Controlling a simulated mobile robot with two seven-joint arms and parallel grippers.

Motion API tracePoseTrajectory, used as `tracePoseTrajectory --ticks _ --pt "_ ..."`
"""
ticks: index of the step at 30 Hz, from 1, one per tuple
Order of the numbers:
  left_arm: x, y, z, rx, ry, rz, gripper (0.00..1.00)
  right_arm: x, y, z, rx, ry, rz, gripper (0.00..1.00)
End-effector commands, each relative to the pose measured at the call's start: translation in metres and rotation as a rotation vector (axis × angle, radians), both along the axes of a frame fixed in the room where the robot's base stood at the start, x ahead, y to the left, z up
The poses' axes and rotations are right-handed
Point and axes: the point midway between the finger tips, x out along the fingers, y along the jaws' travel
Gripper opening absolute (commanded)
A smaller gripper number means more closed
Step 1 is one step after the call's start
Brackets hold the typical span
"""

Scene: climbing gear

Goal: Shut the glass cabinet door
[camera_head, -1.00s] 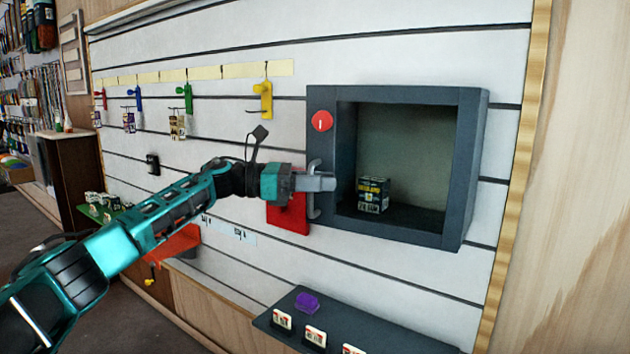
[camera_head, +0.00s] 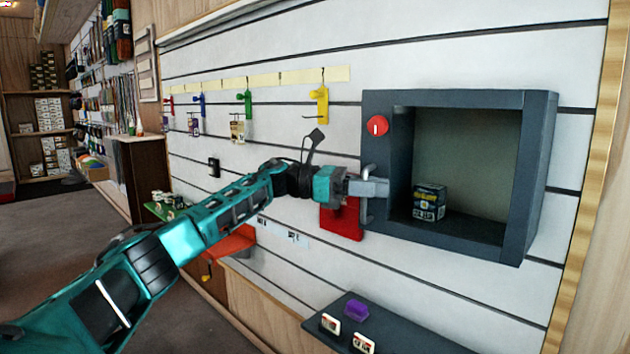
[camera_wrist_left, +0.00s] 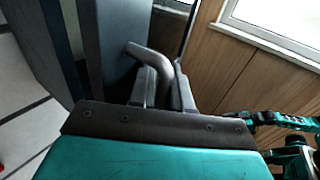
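The dark grey cabinet (camera_head: 540,150) hangs on the white slatted wall, with a red round knob (camera_head: 377,126) on its left front. A small dark box (camera_head: 429,202) shows inside; I cannot make out the glass. A grey bent handle (camera_head: 367,212) sits on the left front edge, and it also shows in the wrist view (camera_wrist_left: 150,58). My left gripper (camera_head: 372,188) is at this handle. In the wrist view its fingers (camera_wrist_left: 162,92) close around the handle from both sides. I cannot tell whether the door is fully against the cabinet. My right gripper is not in view.
A red panel (camera_head: 340,222) is on the wall behind my left gripper. Coloured hooks, one of them yellow (camera_head: 320,105), hang at upper left. A dark shelf (camera_head: 400,340) with a purple item (camera_head: 355,310) juts out below the cabinet. Open floor lies at left.

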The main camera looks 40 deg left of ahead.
Motion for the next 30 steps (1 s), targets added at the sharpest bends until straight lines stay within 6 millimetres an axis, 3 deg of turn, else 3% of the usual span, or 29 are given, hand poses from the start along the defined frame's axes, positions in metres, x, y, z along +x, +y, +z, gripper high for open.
tracePoseTrajectory --ticks 1,30 --pt "0.003 0.027 -0.003 0.004 0.009 0.063 0.23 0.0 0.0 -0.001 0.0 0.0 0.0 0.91" --pt "-0.012 0.089 0.002 0.0 -0.001 0.047 0.23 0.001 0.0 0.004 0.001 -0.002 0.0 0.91"
